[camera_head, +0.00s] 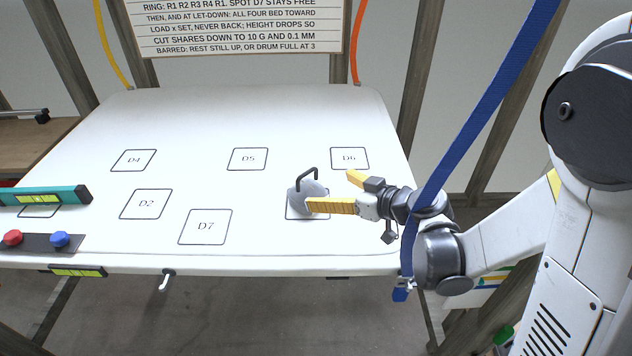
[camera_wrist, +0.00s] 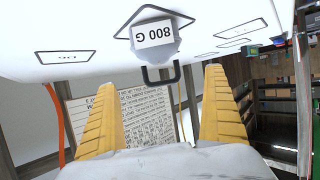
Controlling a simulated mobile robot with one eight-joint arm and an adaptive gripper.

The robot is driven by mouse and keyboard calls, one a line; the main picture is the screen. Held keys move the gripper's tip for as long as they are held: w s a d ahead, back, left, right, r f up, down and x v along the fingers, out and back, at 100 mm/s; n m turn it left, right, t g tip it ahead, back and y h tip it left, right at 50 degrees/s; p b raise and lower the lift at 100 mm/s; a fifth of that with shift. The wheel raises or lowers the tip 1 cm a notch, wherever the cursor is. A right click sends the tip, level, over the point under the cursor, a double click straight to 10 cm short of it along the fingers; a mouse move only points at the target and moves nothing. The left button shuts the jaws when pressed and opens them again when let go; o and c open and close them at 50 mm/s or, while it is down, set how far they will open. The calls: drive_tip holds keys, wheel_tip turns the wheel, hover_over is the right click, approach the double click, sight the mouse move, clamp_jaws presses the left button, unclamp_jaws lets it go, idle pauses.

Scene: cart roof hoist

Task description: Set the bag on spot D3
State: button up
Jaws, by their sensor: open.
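The bag (camera_head: 307,190) is a small grey sack with a black loop handle standing up from its top. It stands on the white table on an outlined square (camera_head: 308,217) whose label is hidden. In the wrist view the bag (camera_wrist: 157,42) shows an "800 G" label, with part of the square's outline around it. My gripper (camera_head: 330,189) has yellow fingers and comes in from the right. In the wrist view my gripper (camera_wrist: 160,78) is open, its fingers apart on either side of the handle (camera_wrist: 162,76). I cannot tell whether a finger touches the bag.
Marked spots D4 (camera_head: 134,160), D5 (camera_head: 248,158), D6 (camera_head: 350,158), D2 (camera_head: 146,204) and D7 (camera_head: 205,227) look empty. A teal level (camera_head: 45,195) covers a spot at left. A blue strap (camera_head: 480,115) hangs in front of my arm. A sign (camera_head: 235,27) stands behind.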

drive_tip(key=s+d+r+m+g+h, duration=0.1)
drive_tip(key=s+d+r+m+h, duration=0.1)
drive_tip(key=s, duration=0.5)
drive_tip(key=s+d+r+m+h, duration=0.2)
drive_tip(key=s+d+m+h, duration=0.1)
drive_tip(key=s+d, duration=0.3)
drive_tip(key=s+d+r+m+g+h, duration=0.1)
drive_tip(key=s+d+r+m+h, duration=0.1)
drive_tip(key=s, duration=0.6)
drive_tip(key=d+m+h, duration=0.1)
drive_tip(key=d+h, duration=0.1)
drive_tip(key=shift+d+r+m+g, duration=0.15)
drive_tip(key=shift+d+m+g, duration=0.15)
drive_tip(key=shift+d, duration=0.05)
drive_tip(key=shift+s, duration=0.1)
